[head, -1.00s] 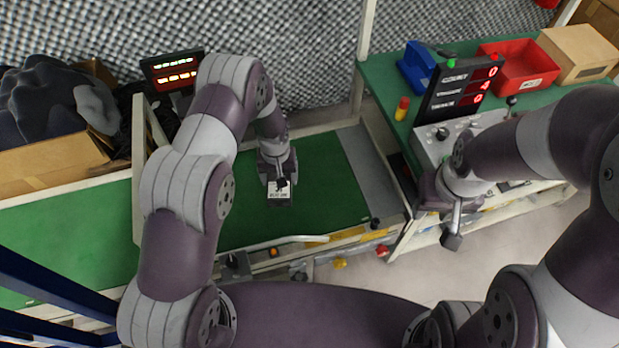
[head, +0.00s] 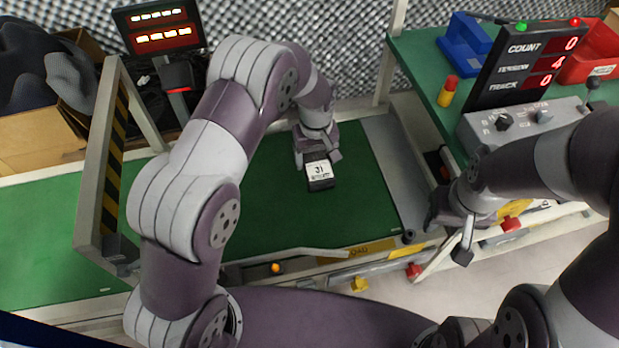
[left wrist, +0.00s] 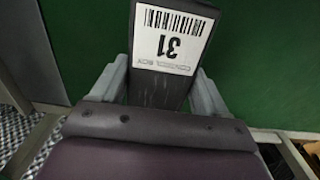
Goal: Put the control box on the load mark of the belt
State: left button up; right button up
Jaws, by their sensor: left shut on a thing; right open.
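The control box (head: 320,182) is dark with a white label reading 31. It sits in my left gripper (head: 318,158) over the green belt (head: 262,215). In the left wrist view the label of the control box (left wrist: 172,38) reads "control box" beside a barcode, and the fingers of my left gripper (left wrist: 160,92) close on both its sides. I cannot tell whether the box touches the belt. No load mark can be made out; my left arm covers part of the belt. My right gripper (head: 456,230) is open and empty, in front of the side bench.
A striped frame (head: 105,165) spans the belt at the left, with a lit red display (head: 158,25) behind it. At the right, a green bench (head: 425,60) holds a counter panel (head: 525,65), a blue bin (head: 465,42) and a red bin (head: 592,55). A rail edges the belt's front.

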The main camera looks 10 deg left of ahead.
aim_at(307, 163)
pick_arm(q)
jog(key=shift+s+a+f, duration=0.7)
jog(key=shift+s, duration=0.15)
jog(key=shift+s+a+f+b, duration=0.1)
jog(key=shift+s+f+b, duration=0.05)
jog(key=shift+f+b, duration=0.15)
notch_tip(307, 163, down, 4)
jog(key=shift+r+b, duration=0.1)
jog(key=shift+b, duration=0.85)
jog(key=shift+r, duration=0.15)
jog(key=o, duration=1.3)
jog(key=r+p, duration=0.2)
jog(key=r, duration=0.4)
jog(key=r+p, duration=0.3)
jog(key=r, duration=0.3)
jog(key=shift+s+a+r, duration=0.2)
jog(key=shift+r, duration=0.05)
jog(key=s+a+r+m, duration=0.2)
jog(key=s+a+r, duration=0.1)
jog(key=s, duration=0.5)
jog(key=s+a+r+m+t, duration=0.1)
jog(key=s+a+r, duration=0.3)
jog(key=s, duration=0.5)
jog(key=shift+a+r+m, duration=0.15)
jog(key=shift+a+m, duration=0.55)
jog(key=shift+m, duration=0.2)
